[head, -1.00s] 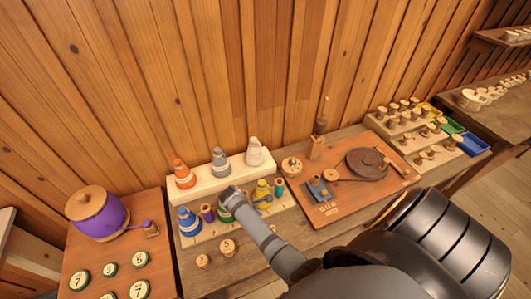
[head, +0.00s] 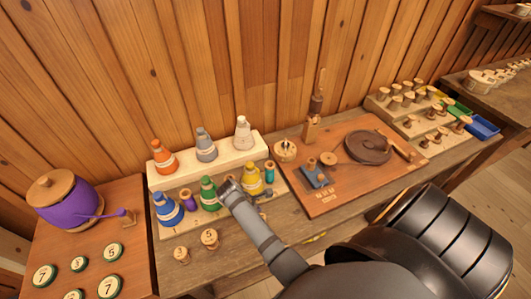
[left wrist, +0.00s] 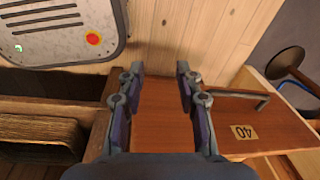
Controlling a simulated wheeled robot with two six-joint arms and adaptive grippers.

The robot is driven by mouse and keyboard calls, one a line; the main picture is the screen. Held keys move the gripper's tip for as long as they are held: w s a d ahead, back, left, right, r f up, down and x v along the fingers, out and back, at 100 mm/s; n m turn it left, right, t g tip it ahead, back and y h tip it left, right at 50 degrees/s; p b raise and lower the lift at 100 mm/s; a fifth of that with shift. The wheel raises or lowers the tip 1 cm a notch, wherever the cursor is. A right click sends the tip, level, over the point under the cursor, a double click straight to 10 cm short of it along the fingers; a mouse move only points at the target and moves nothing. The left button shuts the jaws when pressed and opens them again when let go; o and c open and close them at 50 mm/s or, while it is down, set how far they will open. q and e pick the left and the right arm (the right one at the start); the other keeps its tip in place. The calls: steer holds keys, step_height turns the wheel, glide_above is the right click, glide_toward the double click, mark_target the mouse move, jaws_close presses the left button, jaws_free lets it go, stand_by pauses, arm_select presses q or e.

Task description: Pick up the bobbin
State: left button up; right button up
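Which piece is the bobbin is not certain. Several cone-shaped, labelled pieces stand on a two-step pale rack in the head view: orange (head: 162,157), grey (head: 206,145) and white (head: 243,133) above; blue (head: 167,209), green (head: 208,193) and yellow (head: 252,179) below. A small purple spool (head: 188,200) and a teal one (head: 270,172) stand on the lower step. My right gripper (head: 228,187) is low between the green and yellow cones; its fingers are too small to read. My left gripper (left wrist: 157,72) is open and empty in the left wrist view.
A purple pot (head: 66,203) and numbered discs (head: 109,287) are on the left table. A brown board (head: 340,192) with a dark round plate (head: 368,147) lies right of the rack. Wooden spools (head: 408,97) fill a tiered stand. Two wooden pieces (head: 209,238) stand in front.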

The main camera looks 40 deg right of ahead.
steer(key=shift+d+f, duration=0.25)
steer(key=shift+f, duration=0.15)
steer(key=shift+s+a+r, duration=0.1)
steer(key=shift+a+r, duration=0.1)
steer(key=shift+a, duration=0.05)
steer(key=c, duration=0.9)
steer(key=shift+c, duration=0.2)
